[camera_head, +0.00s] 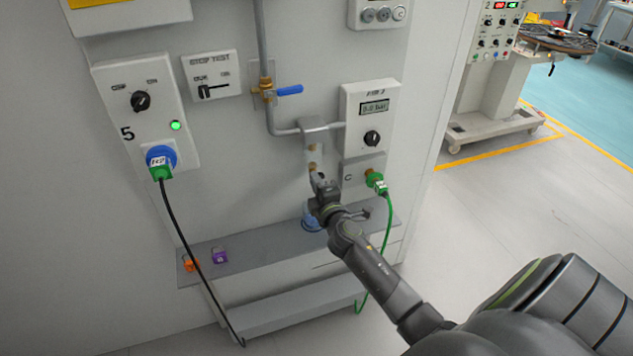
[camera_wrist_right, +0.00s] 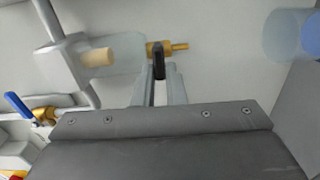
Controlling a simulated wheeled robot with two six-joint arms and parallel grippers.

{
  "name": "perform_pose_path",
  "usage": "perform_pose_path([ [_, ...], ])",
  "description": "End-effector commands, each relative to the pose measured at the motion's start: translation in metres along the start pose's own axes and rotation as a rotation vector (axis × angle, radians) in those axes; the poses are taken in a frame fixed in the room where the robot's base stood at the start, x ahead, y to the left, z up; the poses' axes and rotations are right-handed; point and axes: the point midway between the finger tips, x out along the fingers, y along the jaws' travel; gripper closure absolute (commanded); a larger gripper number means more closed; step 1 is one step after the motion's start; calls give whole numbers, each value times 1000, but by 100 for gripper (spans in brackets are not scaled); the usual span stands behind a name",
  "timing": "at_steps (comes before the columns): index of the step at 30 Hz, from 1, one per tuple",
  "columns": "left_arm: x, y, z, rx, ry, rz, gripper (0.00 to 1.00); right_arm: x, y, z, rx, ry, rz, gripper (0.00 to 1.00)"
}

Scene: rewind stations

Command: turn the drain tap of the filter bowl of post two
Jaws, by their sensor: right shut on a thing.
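The filter (camera_head: 316,128) hangs on the pipe on the wall panel, with its grey body also in the right wrist view (camera_wrist_right: 62,62). Its clear bowl (camera_wrist_right: 128,50) shows a cream element inside. A brass drain fitting (camera_wrist_right: 180,47) sticks out of the bowl's end, with a small black tap lever (camera_wrist_right: 158,60) on it. My right gripper (camera_head: 319,181) is just below the bowl. In the right wrist view its fingers (camera_wrist_right: 159,76) are shut on the black tap lever. In the head view the gripper hides the tap. My left gripper is not in view.
A blue-handled valve (camera_head: 288,90) sits on the pipe above left. A gauge box (camera_head: 371,118) and a green hose plug (camera_head: 375,180) are close at right. A blue container (camera_head: 311,219) stands on the shelf (camera_head: 262,240) below, with orange and purple items farther left.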

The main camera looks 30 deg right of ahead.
Motion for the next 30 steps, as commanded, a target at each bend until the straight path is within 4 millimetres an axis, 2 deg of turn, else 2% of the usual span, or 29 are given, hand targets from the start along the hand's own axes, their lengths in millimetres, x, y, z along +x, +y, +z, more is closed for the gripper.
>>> perform_pose_path([
  [20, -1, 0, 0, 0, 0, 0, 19, -1, -3, 0, -58, 0, -4, 100],
  [21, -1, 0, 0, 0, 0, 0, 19, -1, -3, 0, -58, 0, -3, 84],
  [25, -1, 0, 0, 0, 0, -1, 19, 0, -2, 0, -57, 0, -3, 67],
  [30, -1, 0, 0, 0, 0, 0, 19, 0, -2, 0, -57, 0, -1, 67],
])
